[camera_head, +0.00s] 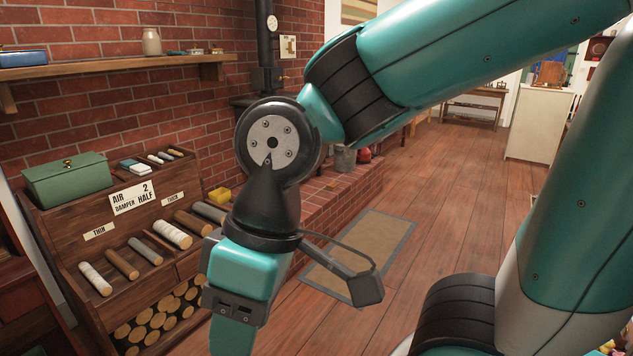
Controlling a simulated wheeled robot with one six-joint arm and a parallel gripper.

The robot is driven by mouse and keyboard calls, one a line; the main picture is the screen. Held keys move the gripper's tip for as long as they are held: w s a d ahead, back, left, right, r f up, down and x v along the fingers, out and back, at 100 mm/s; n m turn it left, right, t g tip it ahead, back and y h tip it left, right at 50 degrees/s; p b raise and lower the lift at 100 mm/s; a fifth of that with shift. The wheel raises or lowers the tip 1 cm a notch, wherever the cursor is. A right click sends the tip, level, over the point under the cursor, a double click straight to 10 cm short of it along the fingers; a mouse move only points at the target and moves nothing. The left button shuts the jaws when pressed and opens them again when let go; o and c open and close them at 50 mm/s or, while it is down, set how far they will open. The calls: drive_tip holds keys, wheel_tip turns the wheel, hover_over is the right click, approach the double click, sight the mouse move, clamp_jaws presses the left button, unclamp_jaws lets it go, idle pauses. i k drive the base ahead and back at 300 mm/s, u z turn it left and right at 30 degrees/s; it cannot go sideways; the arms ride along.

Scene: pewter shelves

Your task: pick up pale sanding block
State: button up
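A small pale block (133,166) with a blue-grey side lies on the top ledge of the wooden rack, right of the green box. It looks like the sanding block, though it is too small to be sure. My gripper (286,272) hangs in front, in the middle of the view, right of the rack and nearer to me. One black finger is spread far out to the right; the other is mostly hidden behind the teal housing. It looks open, and nothing shows in it. It is well apart from the pale block.
A brick ledge (340,200) lies behind my gripper. A mat (357,255) and open floor lie to the right.

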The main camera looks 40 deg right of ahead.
sight(331, 186)
drive_tip(key=i, duration=1.95)
drive_tip(key=z, duration=2.4)
drive_tip(key=i, duration=4.5)
drive_tip(key=u, duration=2)
